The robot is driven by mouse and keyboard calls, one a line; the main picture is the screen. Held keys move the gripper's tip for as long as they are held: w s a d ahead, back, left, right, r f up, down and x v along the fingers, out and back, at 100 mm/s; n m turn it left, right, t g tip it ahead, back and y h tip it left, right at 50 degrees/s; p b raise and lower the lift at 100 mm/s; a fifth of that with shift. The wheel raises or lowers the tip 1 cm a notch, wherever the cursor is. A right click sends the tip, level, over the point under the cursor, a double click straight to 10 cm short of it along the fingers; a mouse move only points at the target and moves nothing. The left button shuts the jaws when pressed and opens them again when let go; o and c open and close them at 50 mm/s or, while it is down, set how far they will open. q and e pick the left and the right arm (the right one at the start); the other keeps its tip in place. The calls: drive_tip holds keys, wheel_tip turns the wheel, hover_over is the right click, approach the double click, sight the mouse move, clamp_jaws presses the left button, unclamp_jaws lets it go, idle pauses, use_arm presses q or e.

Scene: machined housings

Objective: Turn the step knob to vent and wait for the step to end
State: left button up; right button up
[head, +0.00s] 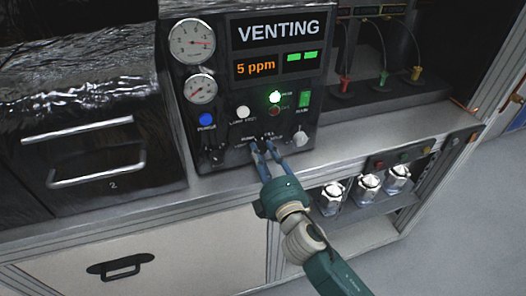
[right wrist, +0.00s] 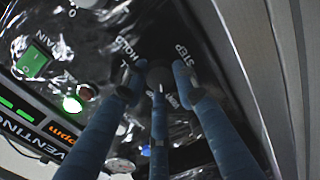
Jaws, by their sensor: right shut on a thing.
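The control panel (head: 252,90) stands on the bench, with a display (head: 278,29) reading VENTING. Below it a smaller readout (head: 256,67) shows 5 ppm. My right gripper (head: 268,146) reaches the panel's lower edge. In the right wrist view its blue fingers (right wrist: 160,95) are closed around the step knob (right wrist: 158,74), a dark grey knob near the printed words STEP and HOLD. The fingers hide much of the knob, and its pointer cannot be made out. The left gripper is out of view.
A lit green lamp (head: 274,97), a green switch (head: 304,98) and a pale knob (head: 300,137) sit close to my right gripper. Two gauges (head: 192,42) are at the panel's left. A drawer unit (head: 100,150) is left.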

drive_tip(key=shift+f+n, duration=0.15)
drive_tip(key=shift+n, duration=0.55)
drive_tip(key=o, duration=1.1)
drive_tip(key=shift+d, duration=0.1)
drive_tip(key=shift+o, duration=0.2)
drive_tip(key=shift+s, duration=0.2)
drive_tip(key=v, duration=1.1)
drive_tip(key=shift+s, duration=0.2)
drive_tip(key=shift+d, duration=0.15)
